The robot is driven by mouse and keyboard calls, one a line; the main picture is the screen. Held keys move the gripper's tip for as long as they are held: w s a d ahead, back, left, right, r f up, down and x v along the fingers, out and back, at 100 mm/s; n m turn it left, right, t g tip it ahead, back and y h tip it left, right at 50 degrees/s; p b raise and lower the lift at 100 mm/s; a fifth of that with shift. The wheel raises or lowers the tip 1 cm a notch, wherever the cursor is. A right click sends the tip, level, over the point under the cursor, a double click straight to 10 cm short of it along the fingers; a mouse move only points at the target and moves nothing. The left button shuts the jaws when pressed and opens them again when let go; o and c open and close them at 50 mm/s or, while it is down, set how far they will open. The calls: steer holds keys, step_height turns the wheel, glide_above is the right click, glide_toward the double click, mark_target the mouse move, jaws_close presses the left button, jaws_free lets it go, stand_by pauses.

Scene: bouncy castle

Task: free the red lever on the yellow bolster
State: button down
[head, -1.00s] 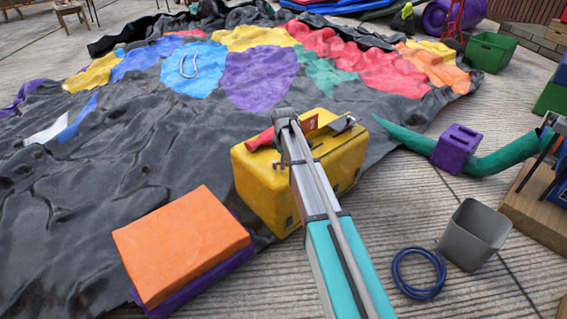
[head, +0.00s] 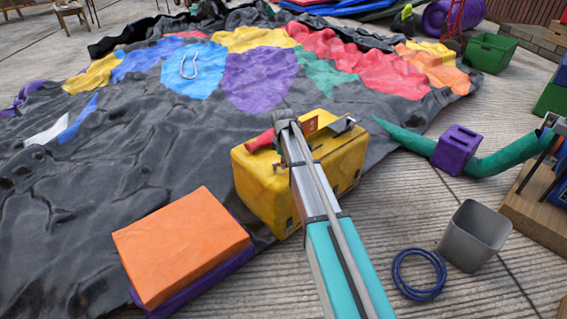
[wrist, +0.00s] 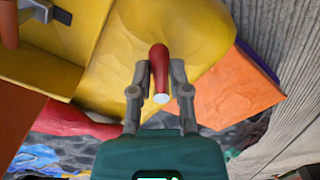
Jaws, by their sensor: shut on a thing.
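The yellow bolster (head: 262,188) stands at the edge of the dark sheet in the head view, partly hidden behind my arm. The red lever (head: 260,141) shows on its top, left of my arm's end. In the wrist view the red lever (wrist: 158,68) points toward the camera with its pale end, in front of the yellow bolster (wrist: 205,45). My gripper (wrist: 158,75) is shut on the lever, one finger on each side. In the head view my fingers are hard to make out.
An orange block (head: 182,245) on a purple one lies front left. A grey bin (head: 474,235) and a blue ring (head: 419,273) are at right. A purple block (head: 456,149) sits around a green tube (head: 510,152). The crumpled multicoloured sheet (head: 90,165) spreads behind and left.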

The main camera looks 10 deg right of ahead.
steer(key=m, duration=0.2)
steer(key=s+m, duration=0.1)
steer(key=m, duration=0.1)
steer(key=shift+s+a, duration=0.1)
steer(key=shift+a, duration=0.2)
steer(key=shift+s+a+m, duration=0.15)
steer(key=shift+a+m, duration=0.05)
steer(key=shift+m, duration=0.7)
steer(key=shift+s+a+m, duration=0.15)
steer(key=shift+a+m, duration=0.05)
steer(key=shift+m, duration=0.7)
steer(key=c, duration=0.6)
jaws_free()
steer(key=shift+w+d+n, duration=0.1)
steer(key=shift+n, duration=0.3)
